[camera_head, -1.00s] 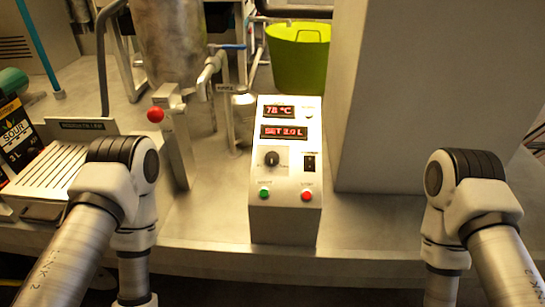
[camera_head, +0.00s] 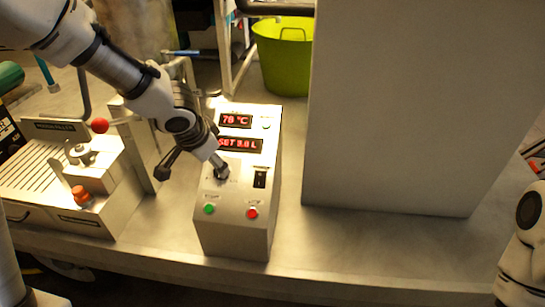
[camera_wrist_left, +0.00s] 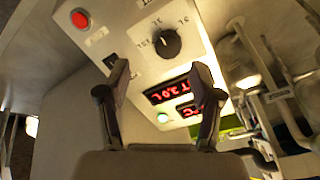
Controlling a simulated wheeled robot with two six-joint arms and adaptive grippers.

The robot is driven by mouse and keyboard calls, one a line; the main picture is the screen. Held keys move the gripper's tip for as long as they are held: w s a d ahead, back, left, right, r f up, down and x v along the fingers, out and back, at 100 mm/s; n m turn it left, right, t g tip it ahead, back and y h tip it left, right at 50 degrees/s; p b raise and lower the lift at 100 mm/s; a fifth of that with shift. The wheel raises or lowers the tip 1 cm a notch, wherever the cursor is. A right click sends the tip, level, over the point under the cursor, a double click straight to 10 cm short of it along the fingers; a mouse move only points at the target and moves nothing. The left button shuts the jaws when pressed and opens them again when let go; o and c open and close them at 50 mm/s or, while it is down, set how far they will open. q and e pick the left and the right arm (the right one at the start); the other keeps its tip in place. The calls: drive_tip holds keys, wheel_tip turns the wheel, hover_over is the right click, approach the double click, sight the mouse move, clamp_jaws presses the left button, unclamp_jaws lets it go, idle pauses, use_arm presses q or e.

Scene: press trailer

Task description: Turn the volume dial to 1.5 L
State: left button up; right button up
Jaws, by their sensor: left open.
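The control box (camera_head: 235,235) stands on the trailer deck, with a red display (camera_head: 240,145) reading SET 3.0 L. The volume dial (camera_wrist_left: 166,43) is a black round knob on a white scale plate in the left wrist view. In the head view my left gripper (camera_head: 192,169) hangs over the left of the box, and one finger covers most of the dial's place. In the wrist view my left gripper (camera_wrist_left: 160,75) is open and empty, its fingers either side of the dial in the picture. Contact with the dial does not show. My right gripper is out of view.
The box also has a 78 °C display (camera_head: 236,120), a green button (camera_head: 209,209), a red button (camera_head: 252,213) and a black switch (camera_head: 260,179). A grey column (camera_head: 400,120) stands to its right. A red-ball lever (camera_head: 100,125) and a slatted tray (camera_head: 35,160) are at left.

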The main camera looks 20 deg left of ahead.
use_arm(q)
drive_tip(key=x, duration=0.2)
drive_tip(key=b+x, duration=0.1)
drive_tip(key=x, duration=0.2)
drive_tip(key=b+x, duration=0.1)
drive_tip(key=x, duration=0.1)
drive_tip(key=shift+w+a, duration=0.4)
drive_tip(key=shift+a, duration=0.1)
drive_tip(key=shift+s, duration=0.1)
drive_tip(key=c, duration=1.1)
